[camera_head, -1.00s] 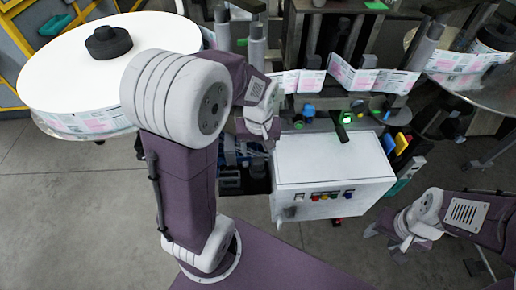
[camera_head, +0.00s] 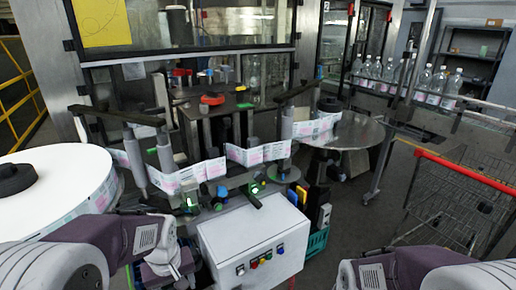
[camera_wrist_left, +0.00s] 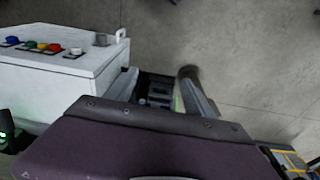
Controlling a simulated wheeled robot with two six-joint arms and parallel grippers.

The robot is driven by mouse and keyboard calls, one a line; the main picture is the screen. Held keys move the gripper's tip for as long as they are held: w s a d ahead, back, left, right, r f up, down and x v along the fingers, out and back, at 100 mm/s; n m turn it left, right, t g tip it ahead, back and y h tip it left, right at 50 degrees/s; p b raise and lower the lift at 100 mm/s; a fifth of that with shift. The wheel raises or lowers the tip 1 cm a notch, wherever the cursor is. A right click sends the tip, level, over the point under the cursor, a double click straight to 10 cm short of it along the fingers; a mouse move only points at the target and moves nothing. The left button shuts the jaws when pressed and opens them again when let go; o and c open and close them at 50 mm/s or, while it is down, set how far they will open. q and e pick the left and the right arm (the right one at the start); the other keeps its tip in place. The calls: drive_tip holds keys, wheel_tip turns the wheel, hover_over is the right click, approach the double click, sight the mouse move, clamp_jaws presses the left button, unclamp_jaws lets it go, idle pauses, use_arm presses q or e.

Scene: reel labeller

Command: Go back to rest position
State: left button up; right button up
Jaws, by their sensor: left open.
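My left gripper (camera_head: 170,264) is in the lower left of the head view, beside the left side of the white control box (camera_head: 252,240). It is open, and I see nothing held in it. The left wrist view looks past my purple wrist housing onto the grey floor, with the white control box (camera_wrist_left: 60,75) and its coloured buttons at upper left. My right arm comes in at the lower right of the head view, right of the box and apart from it. Its gripper (camera_head: 346,275) is at the bottom edge, and its jaws cannot be made out.
A large label reel (camera_head: 85,180) with a black hub stands at left. A label strip (camera_head: 258,153) runs across the machine to a round metal table (camera_head: 345,132). Bottles (camera_head: 430,85) stand on a conveyor at right. A wire cart (camera_head: 465,200) with a red handle stands at right.

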use_arm(q)
drive_tip(key=s+d+f+m, duration=0.3)
drive_tip(key=s+f+m, duration=0.1)
drive_tip(key=s+m, duration=0.1)
drive_tip(key=shift+s+d+f+m+h, duration=0.25)
drive_tip(key=shift+s+m+h, duration=0.15)
drive_tip(key=shift+s, duration=0.15)
drive_tip(key=shift+a, duration=0.1)
